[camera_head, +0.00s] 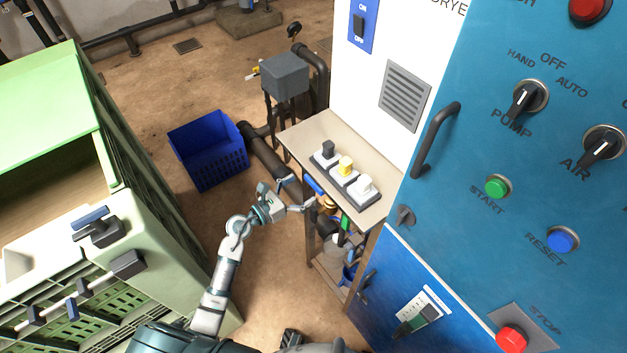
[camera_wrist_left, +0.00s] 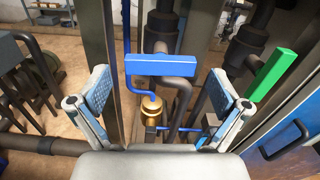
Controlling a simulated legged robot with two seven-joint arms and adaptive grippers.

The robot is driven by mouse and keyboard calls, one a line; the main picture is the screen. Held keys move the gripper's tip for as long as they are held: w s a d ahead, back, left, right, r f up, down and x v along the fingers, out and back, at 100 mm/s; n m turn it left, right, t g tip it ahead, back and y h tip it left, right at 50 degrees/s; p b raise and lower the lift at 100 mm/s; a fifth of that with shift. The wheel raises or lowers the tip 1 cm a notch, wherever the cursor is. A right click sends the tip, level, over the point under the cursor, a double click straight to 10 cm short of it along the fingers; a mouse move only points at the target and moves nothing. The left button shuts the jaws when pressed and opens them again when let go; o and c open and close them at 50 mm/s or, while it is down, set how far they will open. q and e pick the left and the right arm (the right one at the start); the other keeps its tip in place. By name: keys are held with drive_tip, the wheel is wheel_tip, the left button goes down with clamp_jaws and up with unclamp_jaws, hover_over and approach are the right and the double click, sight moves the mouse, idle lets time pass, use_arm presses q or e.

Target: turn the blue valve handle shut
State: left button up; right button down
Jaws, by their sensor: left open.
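The blue valve handle (camera_wrist_left: 160,66) is a flat bar lying crosswise in the left wrist view, above a brass valve body (camera_wrist_left: 152,106). In the head view the blue handle (camera_head: 314,185) shows small under the edge of the bench top. My left gripper (camera_head: 298,195) is just left of it, fingers spread toward it. In the left wrist view the open left gripper (camera_wrist_left: 160,88) has one finger on each side of the handle, with clear gaps and no visible contact. My right gripper is in neither view.
A green handle (camera_wrist_left: 272,74) stands right of the right finger. The bench top (camera_head: 318,128) carries three switch-like blocks. A blue control cabinet (camera_head: 465,195) stands at the right. A blue crate (camera_head: 207,150) is on the floor, and a pale green cabinet (camera_head: 45,100) at the left.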

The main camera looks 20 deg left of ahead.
sight(312, 183)
use_arm(q)
drive_tip(key=shift+x, duration=2.3)
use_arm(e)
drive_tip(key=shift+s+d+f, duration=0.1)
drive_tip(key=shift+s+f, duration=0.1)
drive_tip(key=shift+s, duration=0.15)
use_arm(q)
drive_tip(key=c, duration=0.9)
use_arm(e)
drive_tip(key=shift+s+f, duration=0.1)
use_arm(q)
drive_tip(key=shift+m, duration=0.6)
drive_tip(key=o, duration=0.9)
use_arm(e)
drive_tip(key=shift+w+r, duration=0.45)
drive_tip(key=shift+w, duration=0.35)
